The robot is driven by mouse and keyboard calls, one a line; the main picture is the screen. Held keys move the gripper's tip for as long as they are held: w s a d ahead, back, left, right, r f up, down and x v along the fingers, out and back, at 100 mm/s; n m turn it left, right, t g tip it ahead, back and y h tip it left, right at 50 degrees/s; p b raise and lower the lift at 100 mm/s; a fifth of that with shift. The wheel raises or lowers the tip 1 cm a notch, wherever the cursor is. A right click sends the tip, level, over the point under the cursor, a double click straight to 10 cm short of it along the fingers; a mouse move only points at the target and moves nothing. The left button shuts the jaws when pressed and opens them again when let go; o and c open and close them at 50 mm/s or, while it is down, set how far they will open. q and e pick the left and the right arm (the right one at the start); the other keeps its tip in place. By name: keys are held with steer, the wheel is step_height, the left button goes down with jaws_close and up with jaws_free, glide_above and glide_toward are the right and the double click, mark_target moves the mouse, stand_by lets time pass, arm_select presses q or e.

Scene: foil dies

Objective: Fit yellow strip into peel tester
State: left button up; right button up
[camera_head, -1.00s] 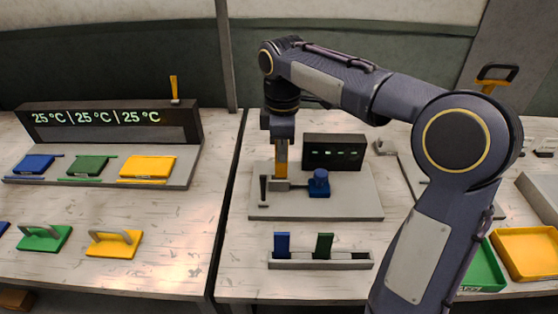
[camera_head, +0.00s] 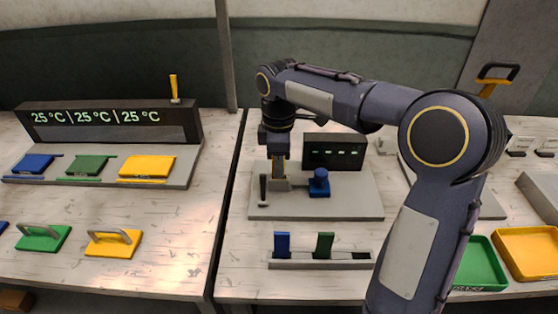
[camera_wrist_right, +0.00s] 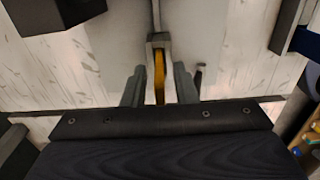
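The yellow strip (camera_head: 279,168) stands upright at the grey clamp of the peel tester (camera_head: 340,202), a grey base with a blue knob (camera_head: 319,181) and a dark display. My right gripper (camera_head: 279,156) points down over the strip and hides its upper part. In the right wrist view, the two fingers (camera_wrist_right: 159,88) are apart, with the yellow strip (camera_wrist_right: 159,76) between them and gaps on both sides. The strip's far end meets the grey clamp (camera_wrist_right: 159,41) there. How deep it sits is hidden. My left gripper is not in view.
A grey rack (camera_head: 310,262) in front holds a blue strip (camera_head: 282,244) and a green strip (camera_head: 324,244); its right end is empty. Green (camera_head: 482,264) and yellow (camera_head: 528,252) trays lie at the right. A heater station (camera_head: 110,130) with coloured plates stands on the left table.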

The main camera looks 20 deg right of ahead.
step_height(320, 180, up, 12)
steer(key=shift+r+p, duration=0.2)
steer(key=shift+p, duration=0.95)
